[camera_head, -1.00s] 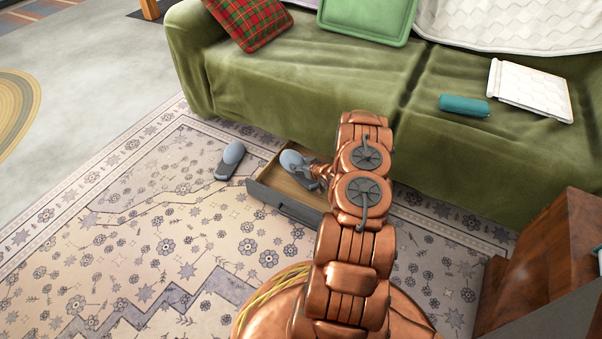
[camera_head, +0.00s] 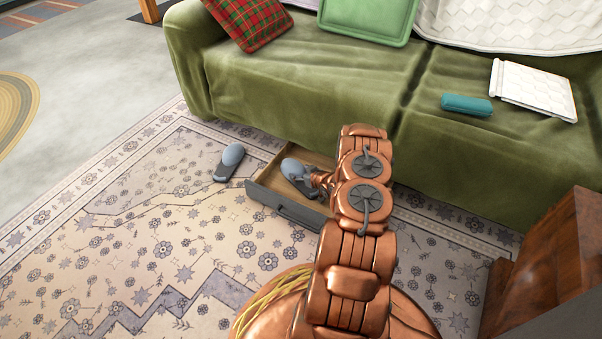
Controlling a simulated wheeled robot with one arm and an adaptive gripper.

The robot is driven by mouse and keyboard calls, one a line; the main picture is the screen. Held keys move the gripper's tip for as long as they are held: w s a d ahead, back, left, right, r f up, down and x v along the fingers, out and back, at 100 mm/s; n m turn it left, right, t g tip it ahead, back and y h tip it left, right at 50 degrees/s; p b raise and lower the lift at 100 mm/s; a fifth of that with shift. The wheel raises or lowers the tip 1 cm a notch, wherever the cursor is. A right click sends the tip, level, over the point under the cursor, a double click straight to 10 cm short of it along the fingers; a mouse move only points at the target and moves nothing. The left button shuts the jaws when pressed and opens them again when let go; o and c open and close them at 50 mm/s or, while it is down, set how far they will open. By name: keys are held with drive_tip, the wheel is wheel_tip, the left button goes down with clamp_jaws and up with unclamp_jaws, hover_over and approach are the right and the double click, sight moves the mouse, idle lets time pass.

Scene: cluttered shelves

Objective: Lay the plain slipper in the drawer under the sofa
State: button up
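A grey-blue slipper (camera_head: 292,168) is over the open drawer (camera_head: 283,206) under the green sofa, low at its opening and tilted. I cannot tell whether it touches the drawer floor. My gripper (camera_head: 312,186) is at the slipper's lower right side and appears shut on it; the fingers are small and partly hidden by the slipper and my arm. A second grey-blue slipper (camera_head: 230,161) lies on the rug just left of the drawer. At this size I cannot make out a pattern on either slipper. My arm hides the drawer's right part.
The sofa (camera_head: 300,100) rises right behind the drawer. On its seat lie a teal case (camera_head: 466,105) and a white flat item (camera_head: 530,90). A brown wooden piece of furniture (camera_head: 550,260) stands at the right. The patterned rug (camera_head: 130,250) is clear at the left.

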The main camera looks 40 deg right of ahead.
drive_tip(key=shift+o, duration=0.7)
drive_tip(key=shift+s+r, duration=0.1)
drive_tip(key=shift+r, duration=0.1)
drive_tip(key=p+v, duration=0.5)
drive_tip(key=v, duration=0.6)
drive_tip(key=shift+s+r, duration=0.2)
drive_tip(key=shift+s, duration=0.05)
drive_tip(key=w+a+r+n+g+h, duration=0.15)
drive_tip(key=a+r+g, duration=0.25)
drive_tip(key=r, duration=0.5)
drive_tip(key=w+a+r+g, duration=0.2)
drive_tip(key=a+r+g, duration=0.1)
drive_tip(key=r, duration=0.7)
drive_tip(key=s+a+r+g, duration=0.2)
drive_tip(key=s+a+r, duration=0.1)
drive_tip(key=a+r, duration=0.45)
drive_tip(key=s+a+r+g+y, duration=0.1)
drive_tip(key=s+a+r+g, duration=0.1)
drive_tip(key=s+a+r, duration=0.3)
drive_tip(key=s+a+r+g+y, duration=0.1)
drive_tip(key=s+a+r, duration=0.4)
drive_tip(key=s+a, duration=0.8)
drive_tip(key=s+a+r+g+y, duration=0.1)
drive_tip(key=s+a+r+g, duration=0.2)
drive_tip(key=s+a, duration=0.6)
wheel_tip(320, 180, up, 2)
drive_tip(key=shift+s, duration=0.9)
